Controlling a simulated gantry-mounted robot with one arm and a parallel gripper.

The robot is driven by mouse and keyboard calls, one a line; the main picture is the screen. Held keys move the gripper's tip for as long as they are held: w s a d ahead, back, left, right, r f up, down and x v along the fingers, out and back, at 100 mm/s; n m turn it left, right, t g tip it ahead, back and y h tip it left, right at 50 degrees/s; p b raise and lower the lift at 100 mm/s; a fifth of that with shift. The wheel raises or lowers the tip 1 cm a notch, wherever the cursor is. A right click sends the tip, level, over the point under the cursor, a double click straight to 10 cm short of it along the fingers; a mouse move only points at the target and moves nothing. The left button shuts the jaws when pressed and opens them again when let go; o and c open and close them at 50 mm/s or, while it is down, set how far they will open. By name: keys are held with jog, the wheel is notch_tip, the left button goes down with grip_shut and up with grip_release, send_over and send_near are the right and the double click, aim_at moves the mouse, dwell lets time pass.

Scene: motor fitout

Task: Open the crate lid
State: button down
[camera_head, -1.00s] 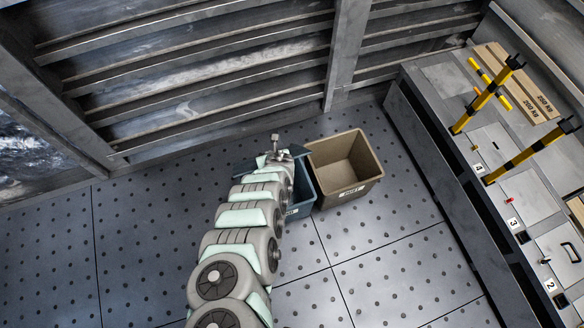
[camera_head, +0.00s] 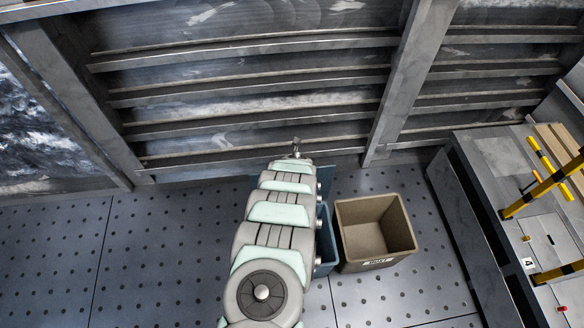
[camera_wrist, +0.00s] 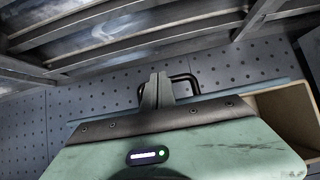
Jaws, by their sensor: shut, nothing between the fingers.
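The blue crate (camera_head: 326,243) stands on the floor, mostly hidden behind my arm in the head view. A blue panel that looks like its lid (camera_head: 326,180) shows at the crate's far end on both sides of my arm. I cannot tell its angle. My gripper (camera_head: 296,149) is at the far end of the arm, over or just past that panel. In the wrist view my gripper (camera_wrist: 156,90) is shut and empty, beside a black loop handle (camera_wrist: 187,79). I cannot tell whether they touch.
An open, empty tan crate (camera_head: 377,232) stands right of the blue crate. A ribbed metal wall (camera_head: 250,85) rises close behind. A grey bench (camera_head: 478,215) with yellow-and-black bars is at the right. The dotted floor (camera_head: 165,250) at the left is clear.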

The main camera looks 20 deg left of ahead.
jog(key=shift+w, duration=0.1)
dwell(0.5)
jog(key=p+v, duration=0.2)
jog(key=p, duration=0.2)
jog(key=p+v, duration=0.2)
jog(key=p, duration=0.2)
jog(key=shift+a+r, duration=0.15)
jog(key=shift+r, duration=0.25)
jog(key=p+v, duration=0.6)
jog(key=p, duration=0.2)
jog(key=shift+s+d+p, duration=0.2)
jog(key=shift+s+p, duration=0.05)
jog(key=shift+p, duration=0.15)
jog(key=shift+f, duration=0.15)
